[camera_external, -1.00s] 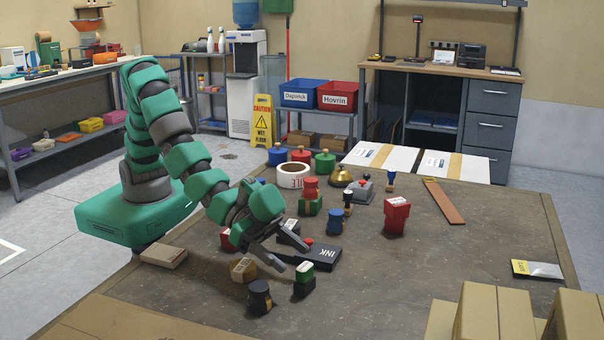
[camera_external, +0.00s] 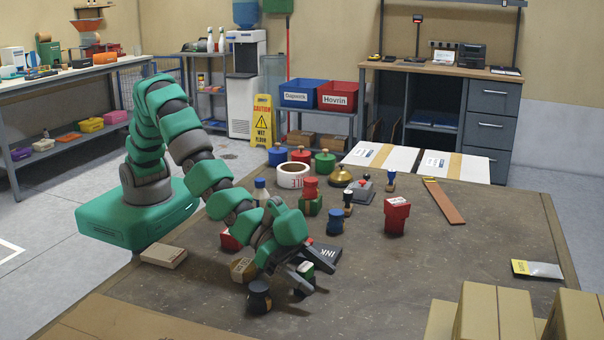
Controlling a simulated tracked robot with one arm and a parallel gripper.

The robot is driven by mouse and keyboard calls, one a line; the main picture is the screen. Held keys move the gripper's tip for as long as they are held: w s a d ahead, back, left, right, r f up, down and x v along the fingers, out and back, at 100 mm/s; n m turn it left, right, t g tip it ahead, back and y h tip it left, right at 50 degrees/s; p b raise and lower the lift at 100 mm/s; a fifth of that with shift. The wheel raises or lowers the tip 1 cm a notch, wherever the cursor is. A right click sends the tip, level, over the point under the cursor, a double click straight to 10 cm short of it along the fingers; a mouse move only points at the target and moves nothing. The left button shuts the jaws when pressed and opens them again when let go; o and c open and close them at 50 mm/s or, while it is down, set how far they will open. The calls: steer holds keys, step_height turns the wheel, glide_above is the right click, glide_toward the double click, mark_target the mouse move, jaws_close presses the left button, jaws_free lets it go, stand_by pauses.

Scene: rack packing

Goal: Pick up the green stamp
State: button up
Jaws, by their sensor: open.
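The small green stamp (camera_external: 306,268), dark with a white label on top, stands on the front middle of the table and is partly hidden by my gripper. My gripper (camera_external: 312,277) is open and low over the table. Its two fingers are around or just above the stamp; I cannot tell whether they touch it.
A black stamp (camera_external: 259,297) and a tan block (camera_external: 242,269) stand close on the left. A red stamp (camera_external: 396,217) stands farther right.

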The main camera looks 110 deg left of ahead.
steer(key=c, duration=1.1)
steer(key=shift+r, duration=0.1)
steer(key=shift+r+p, duration=0.95)
steer(key=shift+r, duration=0.85)
steer(key=shift+s+a+r+p, duration=0.2)
steer(key=shift+s+a, duration=0.85)
steer(key=shift+s, duration=1.4)
steer(key=shift+s+a+r+p, duration=0.2)
steer(key=shift+s+a, duration=0.9)
steer(key=shift+s, duration=1.35)
steer(key=shift+s+a+r+p, duration=0.2)
steer(key=shift+s+a, duration=0.85)
steer(key=shift+s, duration=1.4)
